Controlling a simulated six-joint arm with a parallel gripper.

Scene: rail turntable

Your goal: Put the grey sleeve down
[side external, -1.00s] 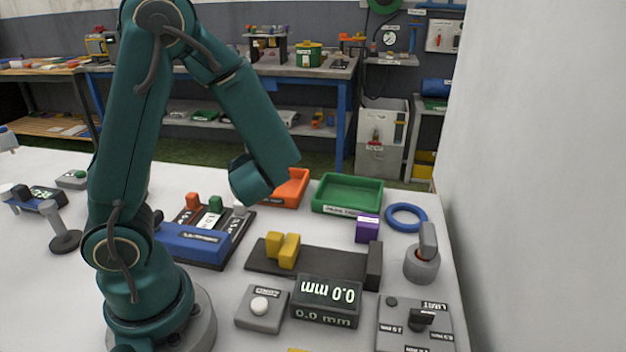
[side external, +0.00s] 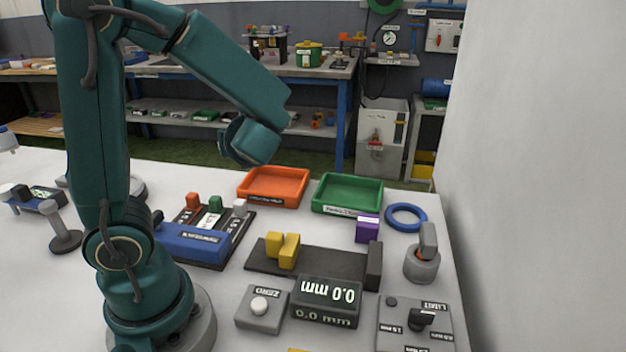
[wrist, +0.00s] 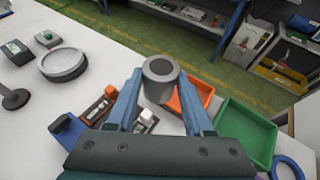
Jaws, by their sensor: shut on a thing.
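The grey sleeve (wrist: 158,92) is a short hollow cylinder. In the wrist view it sits between the two blue fingers of my gripper (wrist: 159,84), with its open end showing. My gripper is shut on it and holds it up over the table. In the side external view the fingers and the sleeve are hidden behind my wrist. The orange tray (side external: 273,187) stands at the back of the table, and the wrist view shows it partly behind the sleeve and right finger. The green tray (side external: 347,193) stands to its right and looks empty.
A round grey disc (wrist: 63,65) lies at the left in the wrist view. A dark rack with coloured blocks (side external: 230,230), a dark rail with a yellow block (side external: 283,250), a purple block (side external: 367,229) and a blue ring (side external: 406,217) stand nearby. A wall is at the right.

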